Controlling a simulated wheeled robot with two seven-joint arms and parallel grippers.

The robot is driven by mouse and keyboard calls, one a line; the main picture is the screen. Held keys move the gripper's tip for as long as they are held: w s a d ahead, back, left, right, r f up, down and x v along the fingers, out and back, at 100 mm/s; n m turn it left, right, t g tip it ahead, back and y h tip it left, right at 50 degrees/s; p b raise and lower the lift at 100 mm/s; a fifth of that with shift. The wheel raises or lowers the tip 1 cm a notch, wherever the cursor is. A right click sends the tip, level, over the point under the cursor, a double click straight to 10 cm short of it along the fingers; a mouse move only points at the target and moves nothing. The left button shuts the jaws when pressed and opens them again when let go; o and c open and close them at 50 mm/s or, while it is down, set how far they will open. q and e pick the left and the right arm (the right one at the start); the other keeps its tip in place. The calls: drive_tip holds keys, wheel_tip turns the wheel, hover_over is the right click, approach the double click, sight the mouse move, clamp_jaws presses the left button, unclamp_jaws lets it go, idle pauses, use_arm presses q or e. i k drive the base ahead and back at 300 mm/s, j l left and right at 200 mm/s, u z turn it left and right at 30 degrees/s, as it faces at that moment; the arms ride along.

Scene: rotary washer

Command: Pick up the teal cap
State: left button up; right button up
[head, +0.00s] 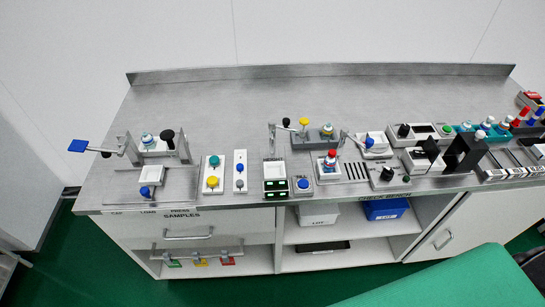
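A round teal cap (214,160) sits on a white plate (221,172) on the left half of the grey bench. A yellow round piece (212,181) sits on the same plate, nearer the front edge. The teal cap appears uncovered, with nothing touching it from above. Neither of my grippers shows in the head view.
A narrow white plate (240,157) with small blue pieces stands just right. A lever fixture with a blue paddle (78,146) stands left. Several devices, including a black bracket (464,152), crowd the right. The bench's back strip (230,100) is clear.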

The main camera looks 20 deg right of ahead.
sight(213, 161)
drive_tip(key=i+j, duration=0.2)
drive_tip(key=j, duration=0.2)
drive_tip(key=i+j, duration=0.25)
drive_tip(key=j, duration=0.15)
drive_tip(key=i+j, duration=0.2)
drive_tip(key=j, duration=0.2)
